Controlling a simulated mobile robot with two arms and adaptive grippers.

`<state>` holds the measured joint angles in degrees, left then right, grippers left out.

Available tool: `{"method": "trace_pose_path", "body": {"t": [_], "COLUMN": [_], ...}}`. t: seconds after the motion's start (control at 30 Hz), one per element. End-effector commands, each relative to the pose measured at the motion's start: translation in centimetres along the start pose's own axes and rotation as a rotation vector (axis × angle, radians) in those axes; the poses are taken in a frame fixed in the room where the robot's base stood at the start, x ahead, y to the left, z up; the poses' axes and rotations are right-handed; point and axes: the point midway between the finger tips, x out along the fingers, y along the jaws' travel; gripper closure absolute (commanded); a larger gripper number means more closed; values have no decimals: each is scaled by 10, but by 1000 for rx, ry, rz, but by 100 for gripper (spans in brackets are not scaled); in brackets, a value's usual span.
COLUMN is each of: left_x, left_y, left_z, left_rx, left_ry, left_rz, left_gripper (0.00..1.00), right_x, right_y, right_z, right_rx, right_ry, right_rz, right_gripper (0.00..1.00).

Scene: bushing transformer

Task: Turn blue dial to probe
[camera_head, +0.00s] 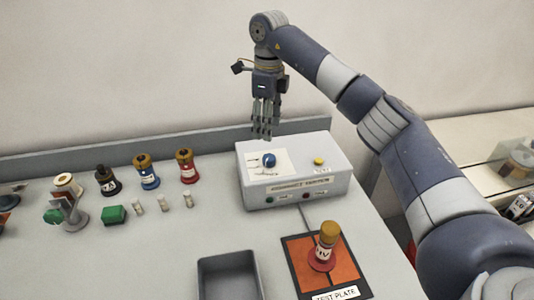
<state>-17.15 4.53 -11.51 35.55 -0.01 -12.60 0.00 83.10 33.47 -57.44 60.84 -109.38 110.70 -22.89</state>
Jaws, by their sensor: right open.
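The blue dial (269,160) sits on a white label on top of the grey tester box (293,187), toward its left side. A probe mark cannot be read on the label at this size. My right gripper (262,134) hangs pointing down at the back edge of the box, above and behind the dial, apart from it. It is open and I see nothing between its fingers. My left gripper is not in view.
A yellow button (318,161) is right of the dial. A red bushing (324,249) stands on the orange test plate (297,262) in front. An empty grey tray (228,278) is beside it. Several bushings, such as the blue one (147,174), stand at left. A back ledge runs behind.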

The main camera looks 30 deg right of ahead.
Motion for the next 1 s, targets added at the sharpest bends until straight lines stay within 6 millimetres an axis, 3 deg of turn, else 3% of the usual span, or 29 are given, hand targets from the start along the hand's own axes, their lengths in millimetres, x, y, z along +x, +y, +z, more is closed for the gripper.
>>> {"method": "trace_pose_path", "body": {"t": [0.17, 0.5, 0.7, 1.0], "left_x": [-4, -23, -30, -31], "left_y": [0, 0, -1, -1], "left_z": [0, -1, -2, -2], "left_rx": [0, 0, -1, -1], "left_ry": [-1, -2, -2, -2], "left_rz": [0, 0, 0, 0], "left_gripper": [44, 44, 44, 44], "right_x": [7, 68, 94, 105], "right_y": [-4, -3, -3, -4], "right_z": [-8, -9, -9, -9], "right_rx": [11, 10, 9, 8], "right_ry": [27, 25, 22, 20], "right_rz": [-5, -3, -5, -6], "right_gripper": [48, 48, 48, 48]}}
